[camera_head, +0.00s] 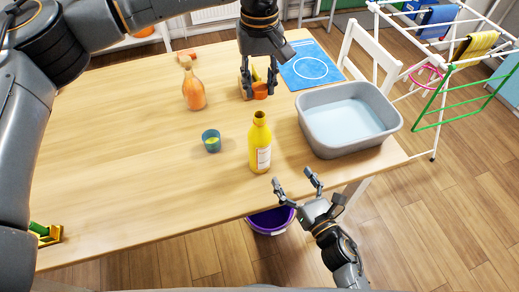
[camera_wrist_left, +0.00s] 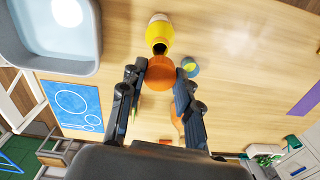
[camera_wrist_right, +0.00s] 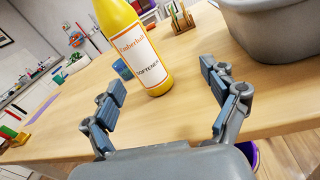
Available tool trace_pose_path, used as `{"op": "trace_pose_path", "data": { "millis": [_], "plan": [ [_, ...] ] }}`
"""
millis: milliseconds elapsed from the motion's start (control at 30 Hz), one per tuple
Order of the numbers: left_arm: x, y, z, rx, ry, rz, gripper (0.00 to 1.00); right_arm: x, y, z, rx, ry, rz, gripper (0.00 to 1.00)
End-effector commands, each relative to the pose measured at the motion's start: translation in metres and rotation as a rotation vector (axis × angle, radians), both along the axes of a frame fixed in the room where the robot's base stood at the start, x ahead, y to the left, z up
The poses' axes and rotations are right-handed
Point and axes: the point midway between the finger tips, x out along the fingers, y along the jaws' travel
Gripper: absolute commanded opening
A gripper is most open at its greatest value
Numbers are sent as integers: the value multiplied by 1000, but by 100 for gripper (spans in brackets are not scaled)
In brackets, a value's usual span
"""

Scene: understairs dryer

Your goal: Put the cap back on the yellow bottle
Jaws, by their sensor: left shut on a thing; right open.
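The yellow bottle (camera_head: 260,150) stands upright and uncapped near the front edge of the table, its dark mouth showing. It also shows in the left wrist view (camera_wrist_left: 159,32) and, with its white label, in the right wrist view (camera_wrist_right: 132,50). My left gripper (camera_head: 259,92) is shut on the orange cap (camera_wrist_left: 160,72), behind the bottle and apart from it in the head view. The cap sits between the fingertips. My right gripper (camera_head: 292,177) is open and empty, in front of the bottle by the table edge; its spread fingers (camera_wrist_right: 163,76) point toward the bottle.
A grey basin (camera_head: 319,127) stands right of the bottle. A teal cup (camera_head: 211,142) and an orange bottle (camera_head: 193,90) stand to its left. A blue mat (camera_head: 309,66) lies at the back. The left part of the table (camera_head: 110,140) is mostly clear.

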Motion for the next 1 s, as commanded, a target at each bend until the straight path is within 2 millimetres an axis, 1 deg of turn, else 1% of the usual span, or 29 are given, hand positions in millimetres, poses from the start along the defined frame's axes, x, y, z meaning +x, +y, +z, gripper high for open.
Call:
{"op": "trace_pose_path", "data": {
  "millis": [33,100,200,533,633,767,1000],
  "plan": [
    [0,0,0,0,0,0,23,-3,8,-2,-49,-34,40,86],
    [0,0,0,0,0,0,23,-7,17,-4,-103,-73,82,86],
    [0,0,0,0,0,0,23,-11,23,-5,-140,-102,112,86],
    [0,0,0,0,0,0,23,-11,25,-5,-148,-110,119,86],
    [0,0,0,0,0,0,23,-8,26,-5,-147,-109,118,86],
    [0,0,0,0,0,0,23,4,34,-5,-145,-110,119,86],
    [0,0,0,0,0,0,23,43,57,-4,-145,-110,118,86]
  ]
}}
